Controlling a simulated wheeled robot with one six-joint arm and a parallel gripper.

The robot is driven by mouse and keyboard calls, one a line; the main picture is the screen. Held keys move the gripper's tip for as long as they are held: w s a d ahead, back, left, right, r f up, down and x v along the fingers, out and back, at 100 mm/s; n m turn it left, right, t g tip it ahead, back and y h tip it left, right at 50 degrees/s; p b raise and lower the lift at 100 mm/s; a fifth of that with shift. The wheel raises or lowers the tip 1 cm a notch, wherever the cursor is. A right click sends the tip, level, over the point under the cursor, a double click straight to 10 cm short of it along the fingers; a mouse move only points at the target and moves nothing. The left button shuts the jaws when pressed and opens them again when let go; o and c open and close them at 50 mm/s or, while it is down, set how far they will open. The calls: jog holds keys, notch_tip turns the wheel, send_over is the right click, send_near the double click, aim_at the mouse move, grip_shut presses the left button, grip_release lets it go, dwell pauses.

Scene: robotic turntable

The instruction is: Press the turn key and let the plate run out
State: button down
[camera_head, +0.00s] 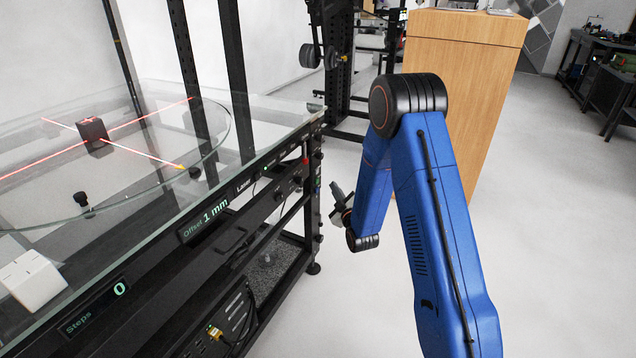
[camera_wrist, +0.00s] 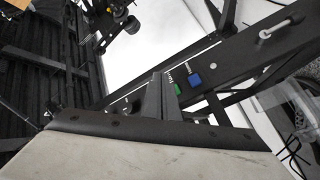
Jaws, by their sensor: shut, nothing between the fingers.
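The clear round plate (camera_head: 140,175) lies on top of the black-framed turntable bench, with a dark block (camera_head: 93,133) on it and red laser lines across it. The steps display (camera_head: 97,303) on the front rail reads 0. My gripper (camera_head: 338,208) is off the bench's right end, beside its row of small controls, apart from the plate. In the wrist view, my gripper's fingers (camera_wrist: 160,97) are shut and empty, pointing towards a black panel. A green key (camera_wrist: 178,89) and a blue key (camera_wrist: 195,80) show just right of the fingertips. I cannot tell whether a finger touches a key.
An offset display (camera_head: 205,220) reads 1 mm. A white box (camera_head: 32,280) sits on the bench's near left corner. A wooden cabinet (camera_head: 460,90) stands behind my arm, and a black rack (camera_head: 345,65) stands behind the bench. The floor to the right is clear.

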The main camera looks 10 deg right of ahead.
aim_at(317, 181)
jog(key=shift+w+a, duration=1)
jog(key=shift+a, duration=0.3)
jog(key=shift+a, duration=0.15)
dwell(1.1)
jog(key=shift+w+a, duration=0.2)
jog(key=shift+a, duration=0.05)
